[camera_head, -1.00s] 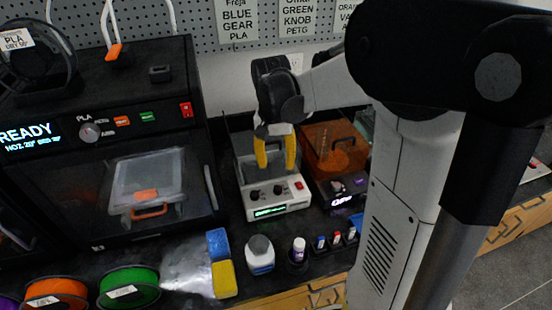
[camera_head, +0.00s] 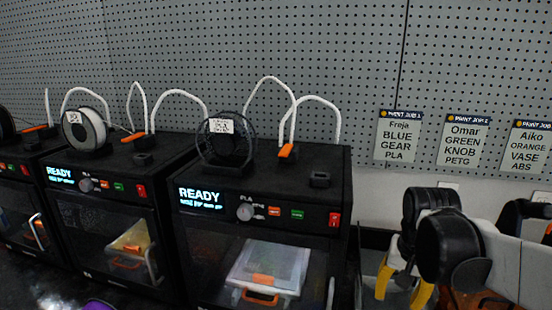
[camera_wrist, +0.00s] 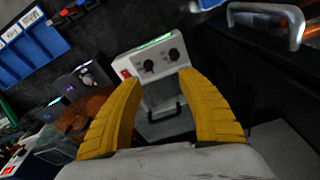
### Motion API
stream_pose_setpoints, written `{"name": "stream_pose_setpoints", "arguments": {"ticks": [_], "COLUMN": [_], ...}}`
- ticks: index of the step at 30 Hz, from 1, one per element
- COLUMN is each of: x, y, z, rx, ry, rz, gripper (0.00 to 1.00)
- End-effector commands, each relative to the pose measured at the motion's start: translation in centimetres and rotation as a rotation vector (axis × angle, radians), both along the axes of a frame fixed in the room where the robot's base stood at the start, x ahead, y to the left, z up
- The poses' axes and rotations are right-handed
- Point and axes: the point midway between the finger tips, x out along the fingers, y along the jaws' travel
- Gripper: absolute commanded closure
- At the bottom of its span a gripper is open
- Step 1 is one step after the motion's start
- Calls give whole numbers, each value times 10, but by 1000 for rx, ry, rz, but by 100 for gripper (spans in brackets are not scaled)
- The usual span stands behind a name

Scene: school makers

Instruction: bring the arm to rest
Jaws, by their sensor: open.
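My gripper (camera_head: 404,294) is at the lower right of the head view, right of the nearest printer, with its yellow fingers pointing down. In the wrist view my gripper (camera_wrist: 159,78) has its two yellow fingers apart, with nothing between them. Beyond the fingers is a white device (camera_wrist: 157,58) with two black knobs, a red switch and a dark handle. Whether the fingers touch it is hard to tell, but a gap seems to show.
Dark printers (camera_head: 262,220) stand in a row on the left, with spools and white tubes on top. A pegboard (camera_head: 270,50) with job cards is behind. The wrist view shows a metal handle (camera_wrist: 297,28) close on the right and a blue rack (camera_wrist: 35,42) upper left.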

Motion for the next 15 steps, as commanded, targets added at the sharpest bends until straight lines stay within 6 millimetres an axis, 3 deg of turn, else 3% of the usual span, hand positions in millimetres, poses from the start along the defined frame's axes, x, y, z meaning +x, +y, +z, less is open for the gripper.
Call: {"name": "stream_pose_setpoints", "arguments": {"ticks": [6,15], "x": [-48,-83], "y": [51,84], "z": [20,18], "rx": [-59,-127], "ry": [-222,-423], "rz": [253,462], "gripper": [54,54]}}
